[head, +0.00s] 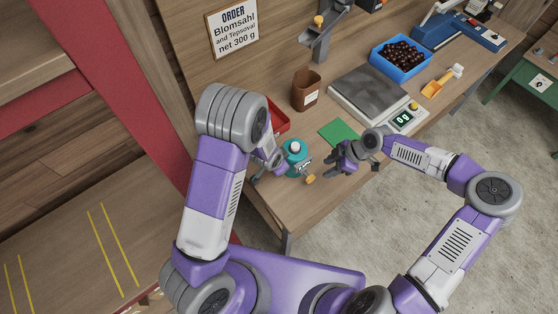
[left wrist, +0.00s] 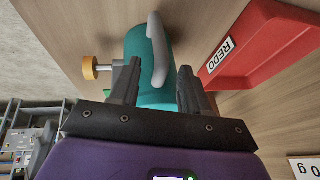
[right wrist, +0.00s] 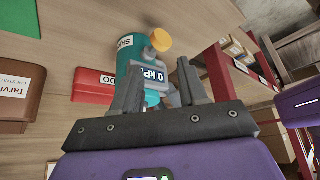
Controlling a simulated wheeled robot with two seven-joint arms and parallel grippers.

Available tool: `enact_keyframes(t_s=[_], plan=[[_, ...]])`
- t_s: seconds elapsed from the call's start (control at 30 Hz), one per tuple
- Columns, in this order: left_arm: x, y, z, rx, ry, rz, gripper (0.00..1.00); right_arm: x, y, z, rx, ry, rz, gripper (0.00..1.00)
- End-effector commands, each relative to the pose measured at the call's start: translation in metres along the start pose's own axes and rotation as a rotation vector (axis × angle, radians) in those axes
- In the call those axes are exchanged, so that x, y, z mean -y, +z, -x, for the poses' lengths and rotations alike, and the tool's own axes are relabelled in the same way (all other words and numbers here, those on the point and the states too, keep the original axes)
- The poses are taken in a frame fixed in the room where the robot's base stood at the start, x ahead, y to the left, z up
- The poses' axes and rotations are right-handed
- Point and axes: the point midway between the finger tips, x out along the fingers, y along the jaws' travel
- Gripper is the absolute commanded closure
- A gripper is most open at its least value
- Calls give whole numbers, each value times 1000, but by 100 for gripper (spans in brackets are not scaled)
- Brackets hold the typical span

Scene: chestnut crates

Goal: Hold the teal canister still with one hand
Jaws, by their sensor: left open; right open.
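The teal canister (head: 296,157) stands near the front edge of the bench, with a light cap, a grey handle and an orange-yellow knob. My left gripper (head: 268,170) is open at its left side. In the left wrist view the canister (left wrist: 146,50) shows between and beyond the open fingers (left wrist: 159,72); I cannot tell whether they touch it. My right gripper (head: 342,158) is open on its right, apart from it. In the right wrist view the canister (right wrist: 124,58), its "0 kPa" gauge (right wrist: 154,76) and knob (right wrist: 160,40) lie ahead of the open fingers (right wrist: 159,68).
A red REDO tray (head: 278,119) sits behind the canister, and a green mat (head: 338,132) to its right. A brown container (head: 305,92), a scale (head: 369,91), a blue crate of chestnuts (head: 425,66) and a yellow scoop (head: 433,89) stand farther back.

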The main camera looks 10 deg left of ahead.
Motion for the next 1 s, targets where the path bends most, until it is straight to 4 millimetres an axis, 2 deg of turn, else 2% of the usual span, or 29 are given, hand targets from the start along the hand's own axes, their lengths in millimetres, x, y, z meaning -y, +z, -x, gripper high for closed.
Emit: enact_keyframes(t_s=[0.3,0.6,0.83,1.0], plan=[[0,-1,-3,-2,0,0,54,0,0,0,0,0,-1,57],[0,0,-3,-1,0,0,100,0,0,0,0,0,-1,57],[0,0,-3,-1,0,0,100,0,0,0,0,0,-1,57],[0,0,-3,0,0,0,100,0,0,0,0,0,-1,82]])
